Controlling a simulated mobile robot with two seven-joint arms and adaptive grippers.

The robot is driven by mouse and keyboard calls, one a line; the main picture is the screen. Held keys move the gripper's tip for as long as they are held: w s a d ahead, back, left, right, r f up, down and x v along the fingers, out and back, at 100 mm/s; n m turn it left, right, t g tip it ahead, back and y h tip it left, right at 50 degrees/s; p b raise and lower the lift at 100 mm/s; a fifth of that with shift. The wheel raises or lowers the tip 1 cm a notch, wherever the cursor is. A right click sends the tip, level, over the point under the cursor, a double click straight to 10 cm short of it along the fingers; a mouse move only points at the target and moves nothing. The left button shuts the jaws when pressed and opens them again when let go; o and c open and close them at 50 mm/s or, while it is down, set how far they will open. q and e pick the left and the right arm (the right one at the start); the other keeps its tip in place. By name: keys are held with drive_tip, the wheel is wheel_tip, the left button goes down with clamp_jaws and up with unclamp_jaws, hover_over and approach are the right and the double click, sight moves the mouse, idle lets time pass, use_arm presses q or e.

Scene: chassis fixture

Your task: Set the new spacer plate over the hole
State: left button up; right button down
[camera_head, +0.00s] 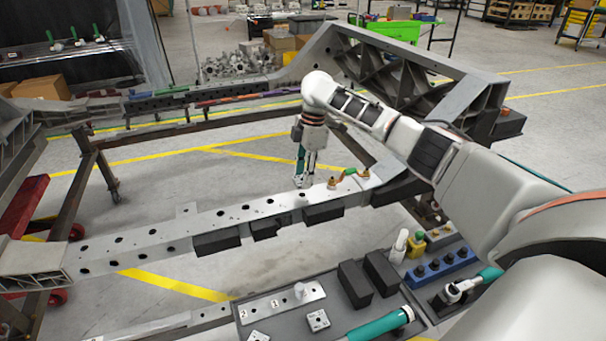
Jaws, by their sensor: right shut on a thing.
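My right gripper (303,179) points down over the perforated grey beam (235,215), near its right part. It is shut on a small pale piece at its fingertips, low over or touching the beam top. The piece is mostly hidden by the fingers, so I cannot tell its outline or whether it is the new spacer plate. Several dark holes run along the beam; one shows just by the fingertips. Two small square plates with holes, one (318,320) and another (257,336), lie in the grey tray (270,328). My left gripper is not in view.
Brass-coloured fittings (347,176) with a green and red part stand on the beam right of the gripper. Black blocks (322,212) sit along its front side. The tray holds a marked metal strip (283,302), black blocks and a teal-handled tool (380,324).

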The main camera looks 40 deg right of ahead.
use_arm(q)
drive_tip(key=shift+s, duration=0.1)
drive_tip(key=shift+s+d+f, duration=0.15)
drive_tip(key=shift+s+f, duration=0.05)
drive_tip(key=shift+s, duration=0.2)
use_arm(e)
drive_tip(key=shift+r, duration=0.1)
use_arm(q)
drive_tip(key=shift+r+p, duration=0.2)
drive_tip(key=shift+p, duration=0.15)
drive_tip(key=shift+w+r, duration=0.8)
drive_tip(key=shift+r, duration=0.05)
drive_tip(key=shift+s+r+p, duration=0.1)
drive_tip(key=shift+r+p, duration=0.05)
drive_tip(key=shift+p, duration=0.35)
use_arm(e)
drive_tip(key=shift+a, duration=0.1)
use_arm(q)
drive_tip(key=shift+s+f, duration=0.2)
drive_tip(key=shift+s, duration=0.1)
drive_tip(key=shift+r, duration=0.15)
